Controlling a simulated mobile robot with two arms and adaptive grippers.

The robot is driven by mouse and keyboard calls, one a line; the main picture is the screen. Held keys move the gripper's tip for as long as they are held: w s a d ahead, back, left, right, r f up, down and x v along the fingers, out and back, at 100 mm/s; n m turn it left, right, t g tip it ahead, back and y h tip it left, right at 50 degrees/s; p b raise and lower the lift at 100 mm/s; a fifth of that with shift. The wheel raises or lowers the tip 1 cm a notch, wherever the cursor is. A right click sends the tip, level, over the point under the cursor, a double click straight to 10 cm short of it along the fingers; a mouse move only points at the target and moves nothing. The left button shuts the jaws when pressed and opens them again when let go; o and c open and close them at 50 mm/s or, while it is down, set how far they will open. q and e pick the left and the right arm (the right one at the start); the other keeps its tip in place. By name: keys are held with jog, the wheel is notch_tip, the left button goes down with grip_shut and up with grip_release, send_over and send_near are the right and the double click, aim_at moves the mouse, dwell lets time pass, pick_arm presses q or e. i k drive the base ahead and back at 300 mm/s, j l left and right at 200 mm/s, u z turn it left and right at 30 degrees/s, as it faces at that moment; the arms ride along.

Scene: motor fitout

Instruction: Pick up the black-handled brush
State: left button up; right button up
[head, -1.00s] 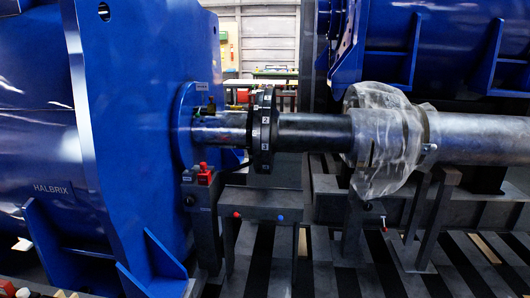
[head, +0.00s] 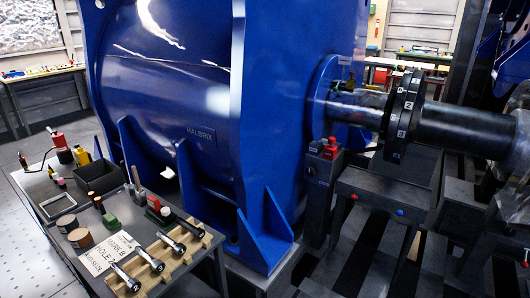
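I cannot clearly pick out the black-handled brush in the head view. A small cart (head: 62,247) at the lower left holds many tools and parts. A thin upright grey item (head: 136,180) stands near the cart's far right side; it is too small to tell what it is. Several short dark cylinders (head: 98,204) stand near the cart's middle, also too small to name surely. Neither of my grippers is in view.
A large blue motor (head: 170,80) stands behind the cart, its shaft with a black coupling (head: 402,115) reaching right. The cart also bears a dark open box (head: 99,178), a wooden rack (head: 180,250) with metal bolts, and a sign (head: 108,253). Floor at far left is clear.

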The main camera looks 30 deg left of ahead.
aim_at(123, 164)
jog(key=u, duration=1.95)
